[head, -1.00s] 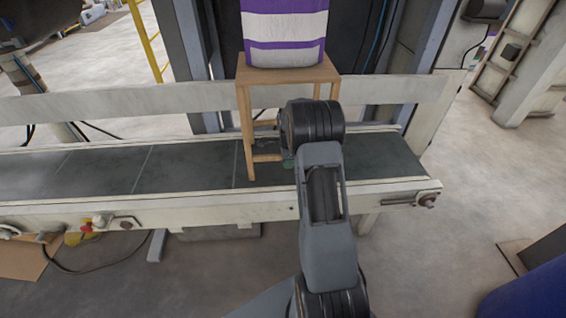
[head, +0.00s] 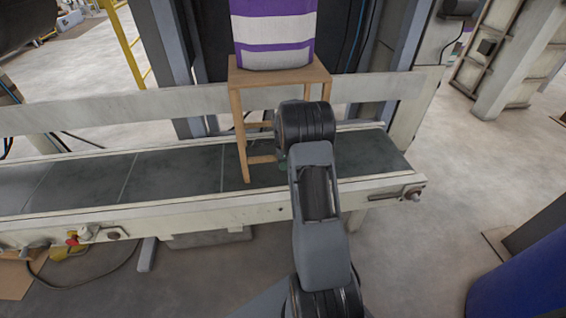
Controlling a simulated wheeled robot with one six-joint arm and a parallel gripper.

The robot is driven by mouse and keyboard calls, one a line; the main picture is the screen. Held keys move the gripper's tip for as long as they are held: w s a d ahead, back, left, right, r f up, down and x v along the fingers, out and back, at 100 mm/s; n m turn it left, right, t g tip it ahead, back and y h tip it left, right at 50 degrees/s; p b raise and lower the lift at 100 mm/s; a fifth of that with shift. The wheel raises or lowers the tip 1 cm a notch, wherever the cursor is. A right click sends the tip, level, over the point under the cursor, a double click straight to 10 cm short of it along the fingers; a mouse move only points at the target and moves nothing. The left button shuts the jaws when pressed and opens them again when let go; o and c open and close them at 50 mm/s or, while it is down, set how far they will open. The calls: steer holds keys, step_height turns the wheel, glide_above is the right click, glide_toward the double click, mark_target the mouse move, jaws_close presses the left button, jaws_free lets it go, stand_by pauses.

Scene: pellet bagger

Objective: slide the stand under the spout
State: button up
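The wooden stand (head: 233,105) is upright on the dark conveyor belt, an open frame with a flat top. A white and purple striped bag (head: 275,38) sits on it, its upper end cut off by the frame's top edge. My gripper (head: 284,162) is almost wholly hidden behind my wrist, close to the stand's right side and lower rail. Whether its fingers are open or closed around a part of the stand is not visible. The stand's right legs are mostly hidden by my arm. I cannot make out the spout.
The belt (head: 170,170) runs left to right between pale rails (head: 150,213). It is bare left of the stand and for a short stretch to its right end. A blue drum (head: 525,275) stands at the lower right. A control with a red button (head: 72,239) is at lower left.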

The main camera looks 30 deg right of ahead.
steer(key=shift+o, duration=1.1)
steer(key=shift+a, duration=0.1)
steer(key=shift+r+p, duration=1.25)
steer(key=shift+r, duration=2.55)
